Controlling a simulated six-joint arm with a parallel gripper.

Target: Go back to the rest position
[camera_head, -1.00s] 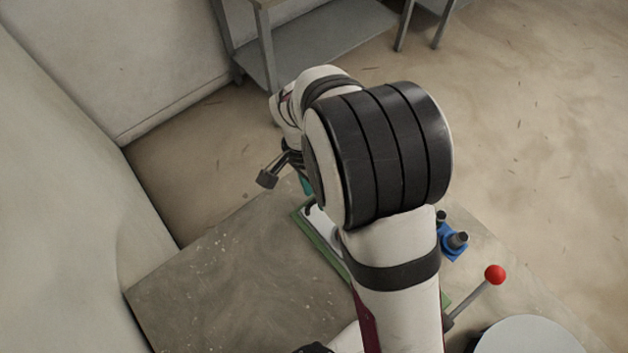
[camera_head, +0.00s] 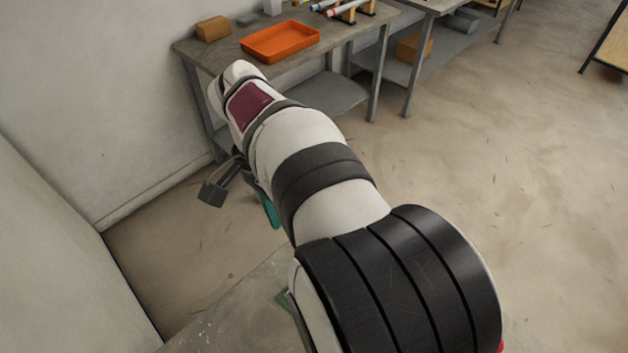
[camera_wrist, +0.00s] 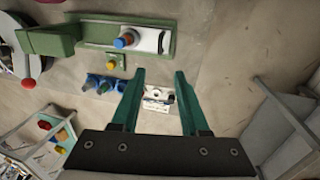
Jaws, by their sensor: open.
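My gripper (camera_wrist: 156,92) shows in the wrist view with its two green fingers apart and nothing held between them. In the head view a green finger (camera_head: 271,211) shows below my arm; the rest of the gripper is mostly hidden. In the wrist view the green jig (camera_wrist: 95,32) lies beyond the fingertips, with a white plate (camera_wrist: 148,40) and a blue and orange piece (camera_wrist: 127,39) on it. A small white block with dark marks (camera_wrist: 158,100) shows between the fingers, well below them. In the head view my arm hides nearly all of the jig.
A side table in the head view holds an orange tray (camera_head: 280,42) and a brown block (camera_head: 213,28). Blue holders (camera_wrist: 103,83) sit beside the jig in the wrist view. A red-knobbed lever (camera_wrist: 29,83) stands at left. A pale wall (camera_head: 50,260) is left of my arm.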

